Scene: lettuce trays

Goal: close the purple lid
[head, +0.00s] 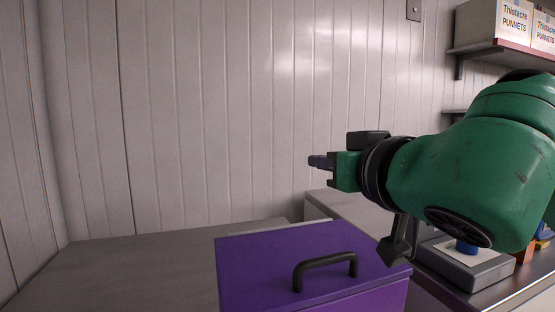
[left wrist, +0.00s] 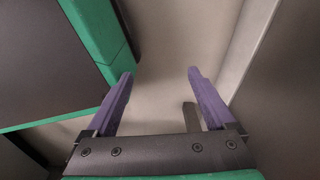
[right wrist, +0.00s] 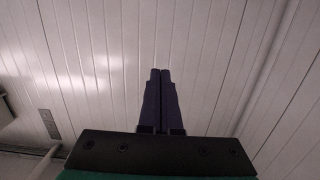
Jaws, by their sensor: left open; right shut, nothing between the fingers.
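The purple lid (head: 260,255) lies flat, or nearly so, on top of a purple box (head: 375,301) at the bottom middle of the head view. A black bar handle (head: 325,263) stands on it. I see no gap under the lid, but the box's lower part is cut off. My right gripper (head: 320,161) is in the air above and beyond the lid, pointing left, clear of it. In the right wrist view it (right wrist: 160,72) is shut and empty, facing the wall. My left gripper (left wrist: 160,75) is open and empty in its wrist view, and outside the head view.
A grey worktop (head: 150,265) extends left of the box and looks bare. At right, a grey device (head: 470,264) sits on a counter under my right arm. Labelled boxes (head: 514,25) stand on a wall shelf (head: 500,52) at upper right.

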